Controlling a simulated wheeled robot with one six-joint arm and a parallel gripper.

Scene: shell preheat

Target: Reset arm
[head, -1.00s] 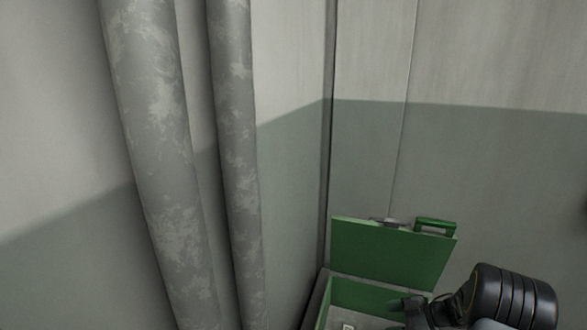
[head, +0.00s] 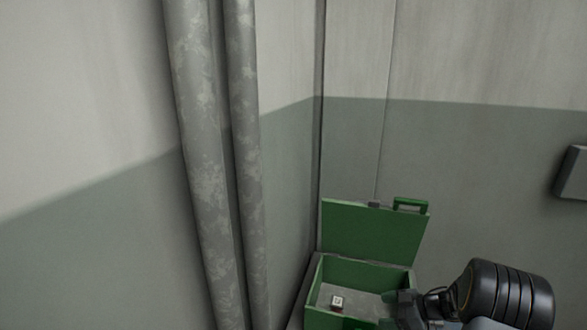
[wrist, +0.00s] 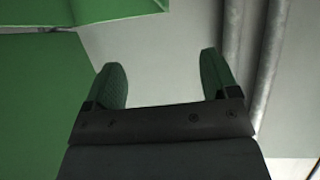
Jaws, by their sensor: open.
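My gripper (wrist: 165,85) is open in the wrist view, its two dark green-tinted fingers apart with nothing between them. In the head view my gripper (head: 392,312) is at the lower right, in front of the right part of an open green case (head: 372,232). The case's lid stands up with a handle on top. Green panels of the case (wrist: 40,100) fill the left of the wrist view. A small pale labelled item (head: 338,302) lies inside the case. My arm hides the case's right front part.
Two worn grey pipes (head: 205,180) (head: 247,180) run up the wall left of the case. The case stands close to the wall corner. A grey box (head: 572,172) is on the right wall. The wall area above the case is clear.

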